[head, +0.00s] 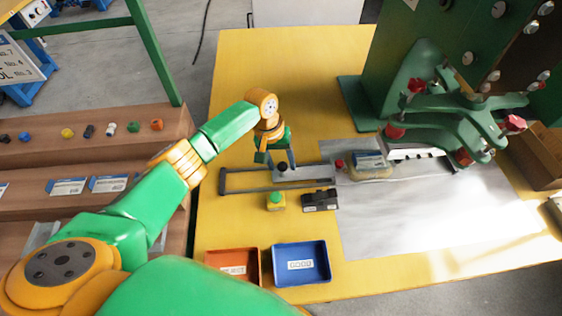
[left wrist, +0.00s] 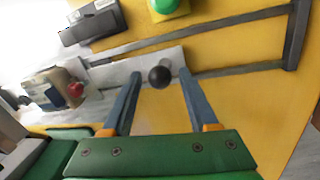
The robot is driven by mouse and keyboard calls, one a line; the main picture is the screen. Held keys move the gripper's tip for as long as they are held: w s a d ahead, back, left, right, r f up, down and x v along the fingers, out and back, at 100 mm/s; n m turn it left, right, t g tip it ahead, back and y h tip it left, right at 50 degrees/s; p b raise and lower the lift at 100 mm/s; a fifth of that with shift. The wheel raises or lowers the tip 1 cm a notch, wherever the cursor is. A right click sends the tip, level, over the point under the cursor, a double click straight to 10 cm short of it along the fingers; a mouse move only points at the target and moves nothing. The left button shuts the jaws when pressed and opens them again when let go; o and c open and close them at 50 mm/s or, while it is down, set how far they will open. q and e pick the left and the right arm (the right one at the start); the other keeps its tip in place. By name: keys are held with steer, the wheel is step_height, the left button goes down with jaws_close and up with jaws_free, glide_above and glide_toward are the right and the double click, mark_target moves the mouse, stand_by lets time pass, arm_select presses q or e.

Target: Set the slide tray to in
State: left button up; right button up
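The slide tray (head: 311,172) is a light grey plate at the right part of a dark grey rail frame (head: 240,188). A black ball knob (head: 282,166) stands at its left end. My left gripper (head: 280,163) is over the knob, fingers pointing down. In the left wrist view the gripper (left wrist: 159,76) is open, with the knob (left wrist: 160,77) between the fingertips and a gap on each side. The tray plate (left wrist: 130,70) runs left there toward a beige block with a blue label (left wrist: 48,90) and a red knob (left wrist: 76,90). My right gripper is not in view.
A green press (head: 440,110) with red knobs stands at the right. A green button on a yellow box (head: 276,202) and a dark box (head: 320,200) are in front of the rails. Red (head: 210,258) and blue (head: 326,262) bins lie at the near edge. The yellow table behind is clear.

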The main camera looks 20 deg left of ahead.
arm_select(q)
step_height(320, 180, up, 7)
steer(key=a, duration=0.1)
steer(key=shift+s+a, duration=0.2)
steer(key=shift+f, duration=0.1)
